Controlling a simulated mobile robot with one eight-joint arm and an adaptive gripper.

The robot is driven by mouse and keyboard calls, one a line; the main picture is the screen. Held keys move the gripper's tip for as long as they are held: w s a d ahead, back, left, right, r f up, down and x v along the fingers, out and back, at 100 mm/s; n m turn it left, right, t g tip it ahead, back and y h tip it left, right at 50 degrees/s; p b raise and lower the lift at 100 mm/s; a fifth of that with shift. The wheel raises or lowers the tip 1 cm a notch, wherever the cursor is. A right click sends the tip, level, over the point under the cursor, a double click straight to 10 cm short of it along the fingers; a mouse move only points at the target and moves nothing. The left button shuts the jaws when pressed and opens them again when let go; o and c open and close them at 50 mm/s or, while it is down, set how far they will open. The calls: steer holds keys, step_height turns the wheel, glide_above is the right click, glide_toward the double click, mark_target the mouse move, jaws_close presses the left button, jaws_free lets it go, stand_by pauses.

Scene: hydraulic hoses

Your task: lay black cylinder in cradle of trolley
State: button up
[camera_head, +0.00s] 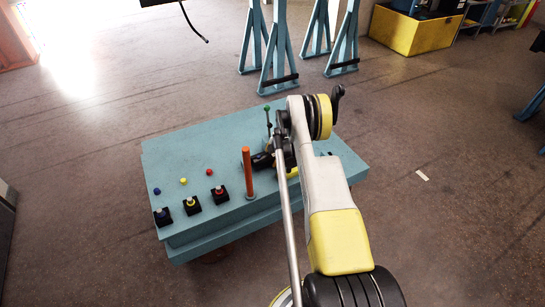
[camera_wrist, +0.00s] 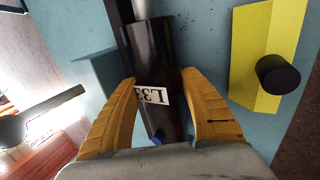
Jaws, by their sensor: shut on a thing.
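In the wrist view, the black cylinder (camera_wrist: 148,55) lies between the two orange fingers of my gripper (camera_wrist: 159,78), which is shut on it. It has a white label and a silver rod at its far end. Behind it is the teal top of the trolley (camera_wrist: 205,45), which also shows in the head view (camera_head: 200,150). I cannot tell whether the cylinder touches the trolley. A teal raised block (camera_wrist: 95,72) shows left of the cylinder; I cannot tell whether it is part of the cradle. My arm hides much of the gripper area in the head view.
An orange post (camera_head: 247,172) stands near the trolley's front edge. Black blocks with coloured caps (camera_head: 192,204) sit to its left. In the wrist view, a yellow plate (camera_wrist: 255,55) with a black knob (camera_wrist: 278,75) is at right.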

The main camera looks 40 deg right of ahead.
steer(key=o, duration=1.1)
